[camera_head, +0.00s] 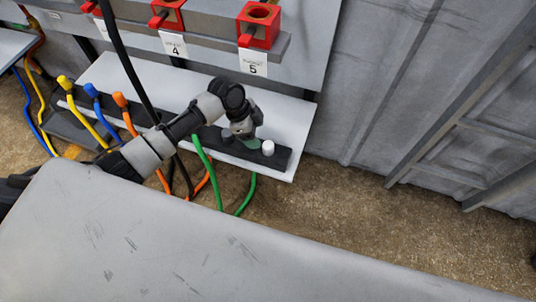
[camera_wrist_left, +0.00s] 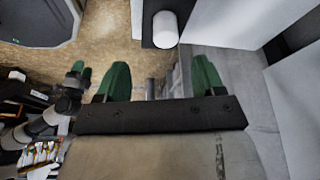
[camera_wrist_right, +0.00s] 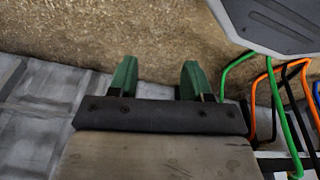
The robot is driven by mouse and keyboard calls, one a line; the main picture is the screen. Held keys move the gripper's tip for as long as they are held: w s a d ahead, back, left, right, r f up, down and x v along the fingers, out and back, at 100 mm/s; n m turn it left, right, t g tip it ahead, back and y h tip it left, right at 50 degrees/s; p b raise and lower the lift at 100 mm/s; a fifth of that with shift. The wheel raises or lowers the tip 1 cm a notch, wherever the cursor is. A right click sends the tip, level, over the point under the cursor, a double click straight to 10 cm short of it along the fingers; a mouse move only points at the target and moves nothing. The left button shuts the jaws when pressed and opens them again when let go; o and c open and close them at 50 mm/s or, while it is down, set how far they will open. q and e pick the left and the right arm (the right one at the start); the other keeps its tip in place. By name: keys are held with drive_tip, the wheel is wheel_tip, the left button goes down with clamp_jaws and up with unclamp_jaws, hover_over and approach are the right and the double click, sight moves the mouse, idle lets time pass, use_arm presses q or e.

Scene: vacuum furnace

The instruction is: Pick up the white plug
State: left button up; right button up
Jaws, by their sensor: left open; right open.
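The white plug (camera_head: 267,148) stands in the dark strip on the white shelf, near its right end. In the left wrist view the white plug (camera_wrist_left: 165,30) shows beyond the fingertips, between their two lines. My left gripper (camera_head: 245,138) is close beside it on the left in the head view, open, with green fingers. In the left wrist view nothing is between the left fingers (camera_wrist_left: 161,78). My right gripper (camera_wrist_right: 159,75) is open and empty over the floor; it is outside the head view.
Yellow (camera_head: 66,83), blue (camera_head: 92,91), orange (camera_head: 121,101) and green (camera_head: 205,160) cables rise at the shelf's left and front. Red sockets, including one labelled 5 (camera_head: 259,22), hang above. A black cable passes by my left arm. Floor right of the shelf is clear.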

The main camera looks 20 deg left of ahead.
sight(267, 144)
use_arm(q)
drive_tip(key=d+f, duration=0.1)
drive_tip(key=w+d+f+m+b, duration=0.1)
drive_tip(key=f, duration=0.1)
drive_tip(key=shift+f, duration=0.15)
drive_tip(key=b+x, duration=0.2)
drive_tip(key=x, duration=0.3)
drive_tip(key=shift+w+a+f, duration=0.1)
drive_tip(key=shift+a+f, duration=0.05)
drive_tip(key=shift+a, duration=0.05)
drive_tip(key=shift+d+f, duration=0.1)
drive_tip(key=shift+f, duration=0.1)
use_arm(e)
drive_tip(key=w+r, duration=0.3)
drive_tip(key=r, duration=0.6)
drive_tip(key=shift+w+a+r+t, duration=0.15)
drive_tip(key=shift+r+t, duration=0.15)
use_arm(q)
drive_tip(key=c, duration=1.1)
drive_tip(key=shift+r, duration=0.1)
